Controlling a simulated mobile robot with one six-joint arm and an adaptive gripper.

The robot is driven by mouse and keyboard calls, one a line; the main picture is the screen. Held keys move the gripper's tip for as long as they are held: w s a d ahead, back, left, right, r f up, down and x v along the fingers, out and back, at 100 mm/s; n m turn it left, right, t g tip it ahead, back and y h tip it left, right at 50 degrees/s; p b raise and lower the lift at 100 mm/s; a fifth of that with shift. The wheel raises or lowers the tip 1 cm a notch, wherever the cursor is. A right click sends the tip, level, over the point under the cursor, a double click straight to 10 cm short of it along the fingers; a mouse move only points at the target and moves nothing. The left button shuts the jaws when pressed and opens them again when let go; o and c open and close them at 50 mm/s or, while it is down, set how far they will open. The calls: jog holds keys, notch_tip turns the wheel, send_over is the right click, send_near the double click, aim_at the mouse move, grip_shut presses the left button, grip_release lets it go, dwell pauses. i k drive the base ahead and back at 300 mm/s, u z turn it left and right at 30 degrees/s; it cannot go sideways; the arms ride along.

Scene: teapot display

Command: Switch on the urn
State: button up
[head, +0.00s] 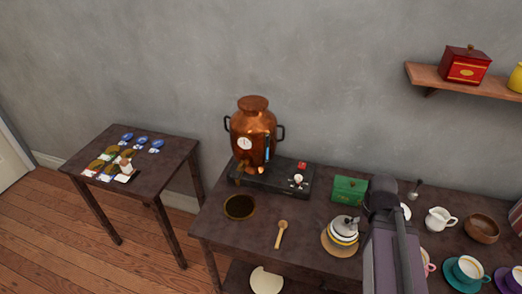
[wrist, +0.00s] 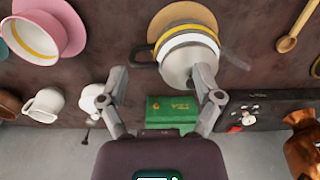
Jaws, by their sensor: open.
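The copper urn (head: 253,140) stands on a black base (head: 255,182) at the back of the dark table. It has a white dial, a tap and a blue-topped sight tube. A small pale knob (head: 298,179) and a red patch sit on the base's right part. In the wrist view, the urn (wrist: 304,148) is cut off at the right edge, with the base (wrist: 285,109) and knob (wrist: 242,116) beside it. My gripper (wrist: 160,84) is open and empty, apart from the urn. The knob's setting is too small to tell.
Cups and a jug (head: 440,219) crowd the right. A shelf (head: 430,74) hangs above.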

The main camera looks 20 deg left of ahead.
aim_at(302, 165)
jog(key=k, duration=1.35)
jog(key=u, duration=0.35)
jog(key=i, duration=1.85)
jog(key=z, duration=0.4)
